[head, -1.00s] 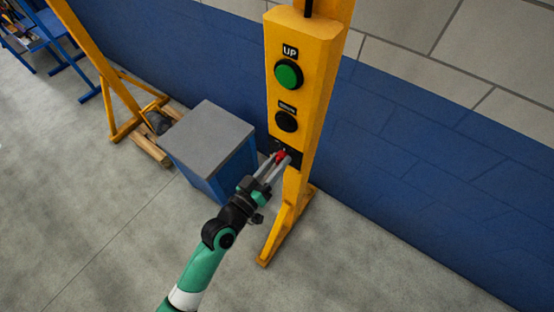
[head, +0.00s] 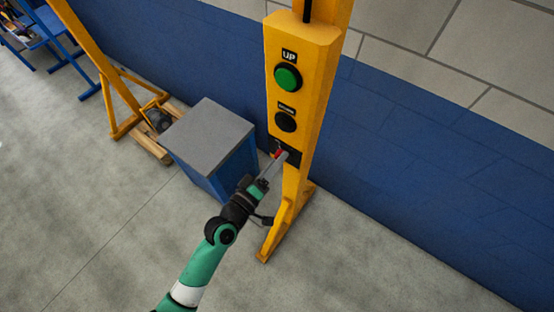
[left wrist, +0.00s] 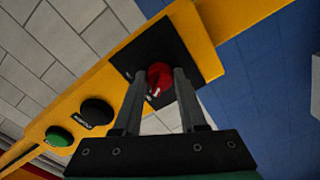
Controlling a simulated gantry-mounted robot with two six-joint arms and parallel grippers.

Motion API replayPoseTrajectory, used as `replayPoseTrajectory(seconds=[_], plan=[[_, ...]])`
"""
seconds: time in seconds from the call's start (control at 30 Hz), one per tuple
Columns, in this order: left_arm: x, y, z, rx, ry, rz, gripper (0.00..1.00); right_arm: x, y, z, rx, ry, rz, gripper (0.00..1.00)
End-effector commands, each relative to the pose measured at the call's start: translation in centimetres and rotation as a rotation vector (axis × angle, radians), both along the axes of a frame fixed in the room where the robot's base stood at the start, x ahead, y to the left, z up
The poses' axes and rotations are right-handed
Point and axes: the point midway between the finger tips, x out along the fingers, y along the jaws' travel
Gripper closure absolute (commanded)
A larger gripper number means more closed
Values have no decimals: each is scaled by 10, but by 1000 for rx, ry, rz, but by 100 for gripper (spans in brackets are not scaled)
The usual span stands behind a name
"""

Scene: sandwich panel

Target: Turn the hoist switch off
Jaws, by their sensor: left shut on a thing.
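The hoist switch is a red rotary knob (left wrist: 160,82) on a black plate (left wrist: 157,52), low on the yellow control panel (left wrist: 205,22). In the head view the red knob (head: 279,153) is small and partly covered by my gripper. My left gripper (head: 281,156) reaches the knob from below left. In the left wrist view its two fingers (left wrist: 160,88) are on either side of the knob and shut on it. White marks show on the knob but are too small to read.
Above the switch on the panel are a black button (head: 286,121) and a green button (head: 288,77) labelled UP. A blue box with a grey top (head: 207,136) stands left of the post. A blue and grey wall (head: 430,150) is behind. The floor in front is clear.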

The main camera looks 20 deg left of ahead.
Motion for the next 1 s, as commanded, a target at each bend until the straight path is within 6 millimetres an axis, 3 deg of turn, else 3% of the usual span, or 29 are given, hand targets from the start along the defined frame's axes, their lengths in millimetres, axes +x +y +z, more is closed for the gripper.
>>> replayPoseTrajectory(seconds=[0.33, 0.37, 0.5, 0.83, 1.0], plan=[[0, 0, 0, -6, 1, 0, 100, 0, 0, 0, 0, 0, 0, 100], [0, 0, 0, -6, 1, 0, 53, 0, 0, 0, 0, 0, 0, 100], [0, 0, 0, -5, 1, 0, 29, 0, 0, 0, 0, 0, 0, 100], [-3, 1, -1, -4, 2, 0, 29, 0, 0, 0, 0, 0, 0, 100], [-28, 5, -1, -4, 2, 1, 29, 0, 0, 1, 0, 0, 0, 100]])
